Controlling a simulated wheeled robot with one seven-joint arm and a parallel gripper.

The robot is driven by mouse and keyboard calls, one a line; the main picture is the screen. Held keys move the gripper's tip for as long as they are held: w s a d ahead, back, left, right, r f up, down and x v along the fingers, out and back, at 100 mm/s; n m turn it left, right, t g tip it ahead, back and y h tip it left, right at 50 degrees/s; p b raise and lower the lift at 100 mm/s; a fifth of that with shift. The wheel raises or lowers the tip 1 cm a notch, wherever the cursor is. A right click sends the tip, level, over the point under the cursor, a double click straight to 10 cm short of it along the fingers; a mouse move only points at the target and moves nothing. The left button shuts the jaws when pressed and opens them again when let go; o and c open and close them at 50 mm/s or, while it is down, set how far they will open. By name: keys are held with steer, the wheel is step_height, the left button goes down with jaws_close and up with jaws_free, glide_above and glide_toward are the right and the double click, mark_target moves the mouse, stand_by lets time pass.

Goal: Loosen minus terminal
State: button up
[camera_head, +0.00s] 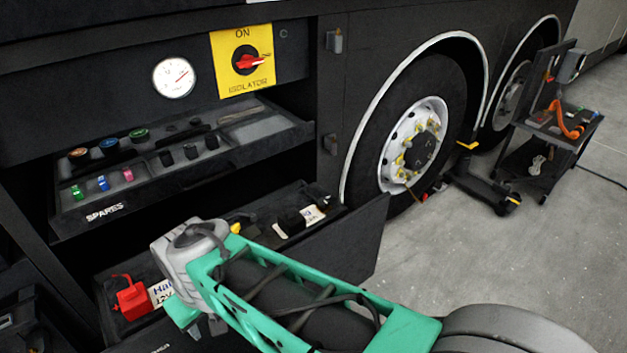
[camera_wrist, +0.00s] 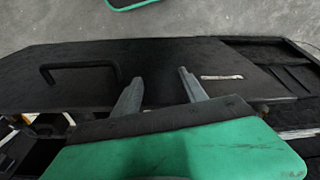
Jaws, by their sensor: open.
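An open lower tray holds dark battery tops. At its left is a red terminal cover (camera_head: 132,298) beside a white label (camera_head: 160,291) reading partly "12V". Farther right in the tray is a black terminal piece (camera_head: 291,223), probably the minus side, next to a white label (camera_head: 313,214). My gripper (camera_wrist: 160,76) is open and empty in the wrist view, its two grey fingers in front of a dark panel. In the head view my arm's end hangs over the tray between the red and black pieces; the fingertips are not clear there. The wrist view shows no clear terminal.
The tray's dark front panel (camera_head: 340,245) stands in front. A black handle (camera_wrist: 80,72) shows on a panel in the wrist view. Above is the spares drawer (camera_head: 180,178); the isolator switch (camera_head: 245,60) points sideways.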

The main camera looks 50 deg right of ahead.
steer(key=w+d+r+m+h+p, duration=0.1)
steer(key=w+d+r+p, duration=0.1)
steer(key=r+p, duration=0.4)
steer(key=w+d+r+m+p, duration=0.2)
steer(key=d+r+p, duration=0.15)
steer(key=r, duration=0.45)
steer(key=w+d+r+m+g+h, duration=0.1)
steer(key=w+d+m, duration=0.4)
steer(key=d, duration=0.4)
steer(key=w+d+r+m+g+h, duration=0.1)
steer(key=w+d+m, duration=0.45)
steer(key=d, duration=0.25)
steer(key=m+g, duration=0.4)
steer(key=m, duration=1.2)
glide_toward(324, 200)
steer(key=shift+y, duration=0.3)
steer(key=b+x, duration=0.8)
steer(key=shift+d, duration=0.2)
